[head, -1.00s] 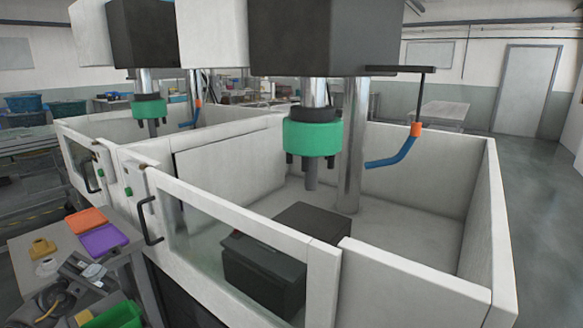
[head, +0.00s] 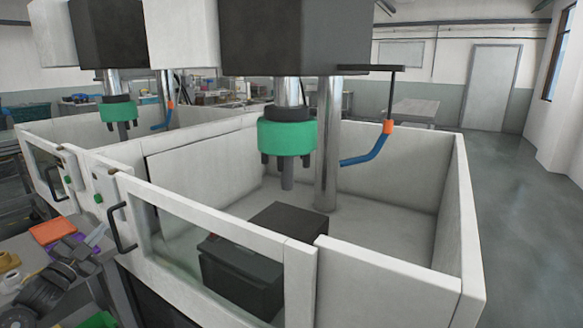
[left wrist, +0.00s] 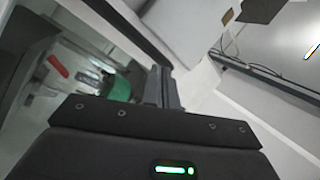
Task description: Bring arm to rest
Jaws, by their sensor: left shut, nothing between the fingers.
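My left gripper (head: 96,236) is at the lower left of the head view, above the side table and in front of the tank enclosure. Its fingers point up and to the right. In the left wrist view its two grey fingers (left wrist: 163,88) are together with nothing between them. My right gripper is not in view.
A white-walled machine enclosure (head: 390,278) with a black handle (head: 120,228) stands close to the right of my left gripper. The side table holds an orange tray (head: 52,230), a partly hidden purple tray and a yellow part (head: 8,262). Floor (head: 520,220) is clear at right.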

